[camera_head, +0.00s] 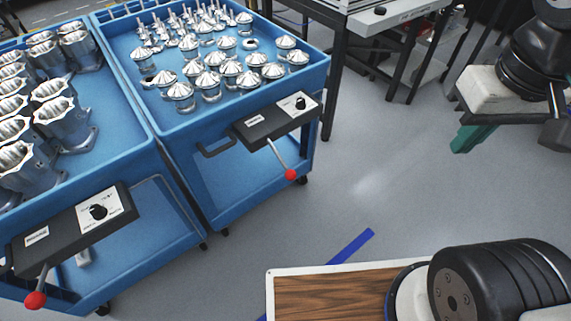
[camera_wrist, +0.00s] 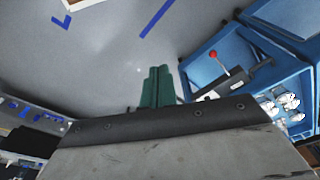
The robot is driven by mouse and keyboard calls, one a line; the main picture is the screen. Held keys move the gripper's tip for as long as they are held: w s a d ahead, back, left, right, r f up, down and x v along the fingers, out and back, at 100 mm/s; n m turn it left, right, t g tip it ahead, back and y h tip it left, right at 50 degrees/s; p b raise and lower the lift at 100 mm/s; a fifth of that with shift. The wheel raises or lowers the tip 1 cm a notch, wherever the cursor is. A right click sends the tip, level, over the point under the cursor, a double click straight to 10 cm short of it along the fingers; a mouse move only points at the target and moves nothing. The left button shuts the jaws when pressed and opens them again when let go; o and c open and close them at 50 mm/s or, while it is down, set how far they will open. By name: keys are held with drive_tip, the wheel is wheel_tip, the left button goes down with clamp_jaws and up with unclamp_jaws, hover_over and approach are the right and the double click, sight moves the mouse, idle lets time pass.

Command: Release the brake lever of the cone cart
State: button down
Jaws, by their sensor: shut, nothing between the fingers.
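The cone cart (camera_head: 318,75) is the blue cart in the middle of the head view, its top tray holding silver cone-shaped parts (camera_head: 211,85). Its brake lever (camera_head: 280,158) slants down and right from a dark control box (camera_head: 262,127) and ends in a red ball. My gripper (camera_head: 460,143) has green fingers, shut and empty, well to the right of the lever. In the wrist view the gripper (camera_wrist: 158,82) points over open floor. A red-balled lever (camera_wrist: 216,60) on a blue cart shows there to its right, apart from the fingers.
A second blue cart (camera_head: 165,165) with silver housings (camera_head: 62,110) stands left, with its own red-balled lever (camera_head: 38,285). A dark-legged table (camera_head: 360,20) stands behind. Grey floor (camera_head: 385,185) between the cone cart and my gripper is clear, with a blue floor stripe (camera_head: 352,247).

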drive_tip(key=w+a+f+g+y, duration=0.2)
drive_tip(key=w+a+f+y, duration=0.15)
drive_tip(key=w, duration=0.45)
drive_tip(key=w+a+f+n+g+y, duration=0.1)
drive_tip(key=w+a+f+g+y, duration=0.15)
drive_tip(key=w+f, duration=0.4)
drive_tip(key=w+a+f+g+y, duration=0.2)
drive_tip(key=w+a+f+y, duration=0.15)
drive_tip(key=w, duration=0.65)
drive_tip(key=w+a+f+m+t+y, duration=0.1)
drive_tip(key=w+f+y, duration=0.2)
drive_tip(key=f, duration=1.1)
drive_tip(key=w+a+f+m+t+y, duration=0.1)
drive_tip(key=w+f, duration=0.4)
drive_tip(key=f, duration=1)
drive_tip(key=shift+w+a+f+m+y, duration=0.25)
drive_tip(key=shift+a+m+y, duration=0.4)
drive_tip(key=shift+y, duration=0.5)
